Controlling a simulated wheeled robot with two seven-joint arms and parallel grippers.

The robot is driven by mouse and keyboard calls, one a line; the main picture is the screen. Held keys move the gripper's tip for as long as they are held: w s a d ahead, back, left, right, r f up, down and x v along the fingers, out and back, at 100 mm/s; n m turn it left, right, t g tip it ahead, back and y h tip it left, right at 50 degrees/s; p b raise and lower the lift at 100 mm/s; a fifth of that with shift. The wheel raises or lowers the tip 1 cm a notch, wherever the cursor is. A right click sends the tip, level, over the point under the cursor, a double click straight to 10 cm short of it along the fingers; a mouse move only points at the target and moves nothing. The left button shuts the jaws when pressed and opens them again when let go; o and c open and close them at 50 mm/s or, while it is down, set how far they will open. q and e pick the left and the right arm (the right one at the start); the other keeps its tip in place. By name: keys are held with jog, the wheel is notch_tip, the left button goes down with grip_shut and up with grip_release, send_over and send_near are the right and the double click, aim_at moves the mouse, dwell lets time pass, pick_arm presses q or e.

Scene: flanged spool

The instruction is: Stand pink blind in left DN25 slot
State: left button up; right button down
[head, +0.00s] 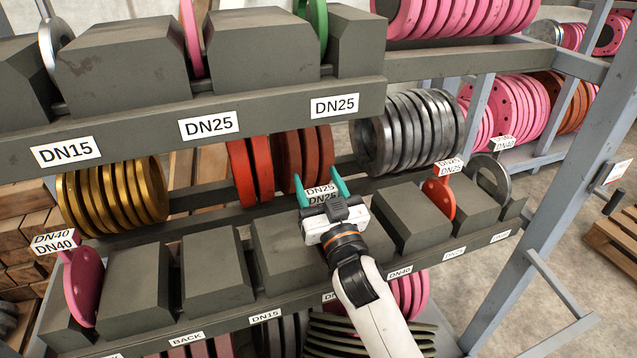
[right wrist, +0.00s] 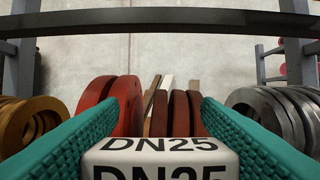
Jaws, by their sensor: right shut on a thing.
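My right gripper (head: 320,184), with teal fingers, is shut on a white DN25 tag (head: 322,197) above the lower row of dark blocks. The tag also fills the near middle of the right wrist view (right wrist: 160,160). Whatever hangs below the tag is hidden, and its colour does not show. In the upper row, a pink disc (head: 192,36) stands upright between blocks above the left DN25 label (head: 209,125). Another pink disc (head: 84,285), under a DN40 tag, stands in the lower row at far left. My left gripper is not in view.
A red-orange disc (head: 440,197) with a DN25 tag and a grey ring (head: 490,177) stand right of my gripper. Gold (head: 112,195), red (head: 250,170) and steel discs (head: 410,130) stand behind the lower row. A green disc (head: 318,28) is in the upper row.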

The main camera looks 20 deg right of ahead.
jog(key=shift+r, duration=0.2)
jog(key=shift+c, duration=1.9)
grip_release()
jog(key=shift+f, duration=0.1)
jog(key=shift+f, duration=0.2)
jog(key=shift+s, duration=0.25)
jog(key=b+v, duration=0.1)
jog(key=v, duration=0.6)
jog(key=shift+s+r, duration=0.1)
jog(key=shift+r, duration=0.05)
jog(key=shift+r, duration=0.15)
